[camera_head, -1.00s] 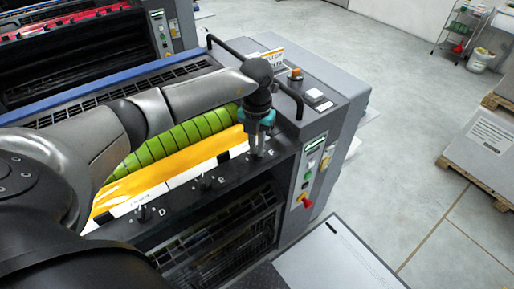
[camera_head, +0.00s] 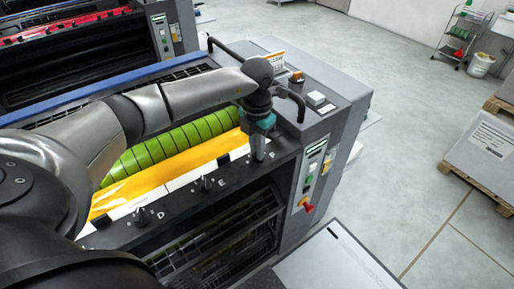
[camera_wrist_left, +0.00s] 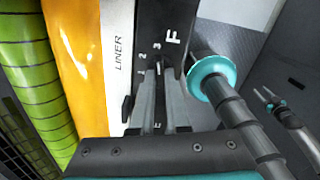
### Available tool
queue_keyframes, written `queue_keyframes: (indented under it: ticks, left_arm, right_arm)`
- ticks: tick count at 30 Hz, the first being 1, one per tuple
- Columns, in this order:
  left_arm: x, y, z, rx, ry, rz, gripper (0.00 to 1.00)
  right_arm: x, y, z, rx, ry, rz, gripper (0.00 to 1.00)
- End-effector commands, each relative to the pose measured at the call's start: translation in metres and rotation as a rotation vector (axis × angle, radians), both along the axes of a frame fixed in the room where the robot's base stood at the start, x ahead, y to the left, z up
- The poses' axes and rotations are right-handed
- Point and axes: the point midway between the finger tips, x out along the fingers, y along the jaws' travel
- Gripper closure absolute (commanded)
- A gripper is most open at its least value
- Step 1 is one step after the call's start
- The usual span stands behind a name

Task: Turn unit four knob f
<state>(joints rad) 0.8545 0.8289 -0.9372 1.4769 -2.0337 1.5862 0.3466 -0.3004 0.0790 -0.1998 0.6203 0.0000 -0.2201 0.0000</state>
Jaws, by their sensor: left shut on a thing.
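Knob F (camera_wrist_left: 159,68) is a small dark knob on the black strip of the printing unit, beside a white letter F and the digits 1, 2 and 3. My left gripper (camera_wrist_left: 160,76) is shut on it, with one finger on each side. In the head view the left gripper (camera_head: 258,158) points down at the right end of the strip and hides the knob.
Knobs D (camera_head: 143,216) and E (camera_head: 206,184) stand along the same strip. A green roller (camera_head: 170,148) and a yellow band (camera_head: 165,170) lie behind it. A panel with a red knob (camera_head: 307,204) is at the right. A black handrail (camera_head: 297,105) stands close to the gripper.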

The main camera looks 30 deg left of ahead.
Motion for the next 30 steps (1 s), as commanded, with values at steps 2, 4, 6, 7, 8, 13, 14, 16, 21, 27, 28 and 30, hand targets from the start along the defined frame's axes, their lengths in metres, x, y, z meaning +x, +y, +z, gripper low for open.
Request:
queue_keyframes:
  ticks: [2,4,6,7,8,13,14,16,21,27,28,30]
  left_arm:
    - [0.001,0.0,0.002,0.0,-0.004,-0.002,1.0]
    - [0.001,0.0,0.002,0.0,-0.004,-0.002,0.81]
    - [0.001,0.0,0.001,0.0,-0.004,-0.001,0.73]
    - [0.001,0.0,0.001,0.001,-0.003,-0.001,0.7]
    - [0.001,0.0,0.001,0.001,-0.003,-0.001,0.66]
    - [0.001,0.0,0.001,0.001,-0.002,0.0,0.56]
    - [0.0,0.0,0.001,0.001,-0.002,0.0,0.56]
    - [0.0,0.0,0.0,0.0,-0.001,0.0,0.56]
    - [0.001,0.0,0.007,0.0,-0.003,0.001,0.56]
    - [0.002,0.0,0.042,0.0,-0.008,-0.001,0.56]
    - [0.002,0.0,0.05,0.0,-0.008,0.0,0.56]
    - [0.002,0.0,0.068,0.0,-0.009,0.0,0.56]
  right_arm:
    - [0.0,0.0,0.0,0.0,0.0,0.0,0.56]
    - [0.0,0.0,0.0,0.0,0.0,0.0,0.56]
    - [0.0,0.0,0.0,0.0,0.0,0.0,0.56]
    - [0.0,0.0,0.0,0.0,0.0,0.0,0.56]
    - [0.0,0.0,0.0,0.0,0.0,0.001,0.56]
    - [0.0,0.0,0.0,0.0,0.0,0.001,0.56]
    - [0.0,0.0,0.0,0.0,0.0,0.001,0.56]
    - [0.0,0.0,0.0,0.0,0.0,0.001,0.56]
    - [0.0,0.0,0.0,0.0,0.0,0.001,0.56]
    - [0.0,0.0,0.0,0.0,0.0,0.001,0.56]
    - [0.0,0.0,0.0,0.0,0.0,0.001,0.56]
    - [0.0,0.0,0.0,0.0,0.0,0.001,0.56]
